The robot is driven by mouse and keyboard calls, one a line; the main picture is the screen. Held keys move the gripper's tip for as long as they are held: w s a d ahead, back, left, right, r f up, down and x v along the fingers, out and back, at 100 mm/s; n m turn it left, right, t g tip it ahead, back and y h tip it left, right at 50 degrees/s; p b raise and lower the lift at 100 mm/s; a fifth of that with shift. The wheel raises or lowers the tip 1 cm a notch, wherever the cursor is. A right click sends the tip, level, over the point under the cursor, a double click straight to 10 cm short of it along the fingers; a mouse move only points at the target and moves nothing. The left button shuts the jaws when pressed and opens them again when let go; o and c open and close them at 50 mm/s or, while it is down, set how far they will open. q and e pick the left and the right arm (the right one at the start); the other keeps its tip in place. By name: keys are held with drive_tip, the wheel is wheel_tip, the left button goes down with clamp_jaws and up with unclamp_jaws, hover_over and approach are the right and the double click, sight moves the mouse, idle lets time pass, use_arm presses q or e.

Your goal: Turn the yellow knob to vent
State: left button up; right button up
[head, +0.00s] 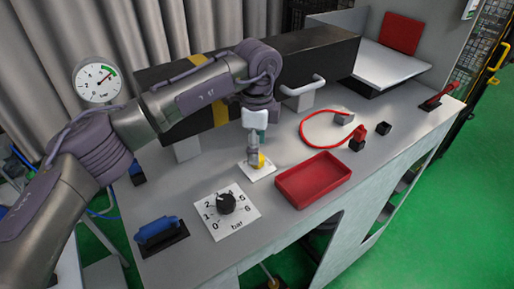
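The yellow knob (261,160) sits on a small white plate (262,173) on the grey bench, near the middle of the head view. My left arm comes in from the left, and its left gripper (255,161) points down at the knob. The gripper covers the knob's left part. The fingers are small here, and I cannot tell whether they are closed on the knob or only beside it. My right gripper is not in view.
A black dial on a white bar scale (241,219) and a blue-handled part (157,232) are at the front left. A red tray (313,180) is right of the knob. A red cable loop (304,131) lies behind it. A round gauge (98,79) is at the back left.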

use_arm(q)
wheel_tip(320, 180, down, 2)
drive_tip(key=shift+s+p, duration=0.15)
drive_tip(key=shift+p, duration=0.15)
drive_tip(key=shift+f, duration=0.5)
drive_tip(key=c, duration=1.1)
drive_tip(key=shift+c, duration=0.2)
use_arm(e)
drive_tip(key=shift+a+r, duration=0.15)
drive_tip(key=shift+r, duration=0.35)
